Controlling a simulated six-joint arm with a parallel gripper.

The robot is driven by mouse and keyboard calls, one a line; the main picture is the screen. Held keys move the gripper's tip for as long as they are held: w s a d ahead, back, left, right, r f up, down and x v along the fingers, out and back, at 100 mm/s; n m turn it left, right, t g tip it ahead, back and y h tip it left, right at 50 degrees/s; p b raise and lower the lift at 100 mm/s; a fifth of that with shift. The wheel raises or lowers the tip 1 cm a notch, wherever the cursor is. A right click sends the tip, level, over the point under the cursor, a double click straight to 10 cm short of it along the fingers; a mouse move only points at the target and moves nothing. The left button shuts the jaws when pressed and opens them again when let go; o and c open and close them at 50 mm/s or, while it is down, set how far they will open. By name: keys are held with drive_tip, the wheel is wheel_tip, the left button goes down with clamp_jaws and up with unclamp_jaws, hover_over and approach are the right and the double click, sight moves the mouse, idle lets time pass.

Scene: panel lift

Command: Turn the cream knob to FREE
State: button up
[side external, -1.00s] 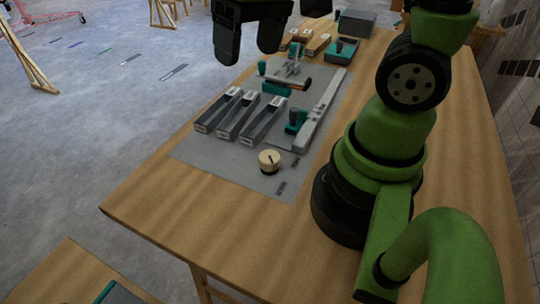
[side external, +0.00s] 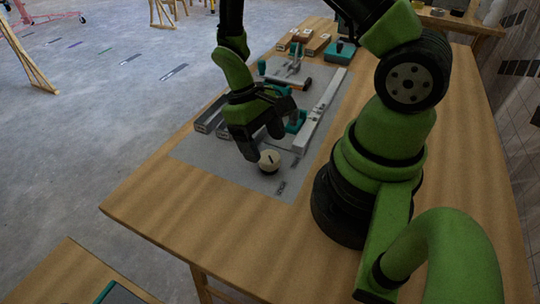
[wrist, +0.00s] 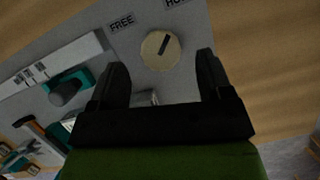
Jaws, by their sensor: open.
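The cream knob (side external: 269,161) sits on the grey mat (side external: 208,156) near its front end. In the wrist view the round knob (wrist: 160,50) has a dark pointer mark slanting up and to the right, between the FREE label (wrist: 122,23) and a second label (wrist: 178,2) that is cut off by the frame edge. My gripper (side external: 262,146) is low over the mat, just behind the knob. In the wrist view my gripper (wrist: 163,75) is open, its fingers apart, with the knob just beyond the gap between the tips. Nothing is held.
A long pale bar (side external: 322,115) and a teal-handled part (side external: 297,121) lie behind the knob. Grey channel pieces (side external: 208,122) are partly hidden by my gripper. More tools and blocks stand at the far end. The bare wood in front of the mat is clear.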

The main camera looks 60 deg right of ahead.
sight(270, 156)
drive_tip(key=shift+x, duration=2.1)
drive_tip(key=c, duration=0.9)
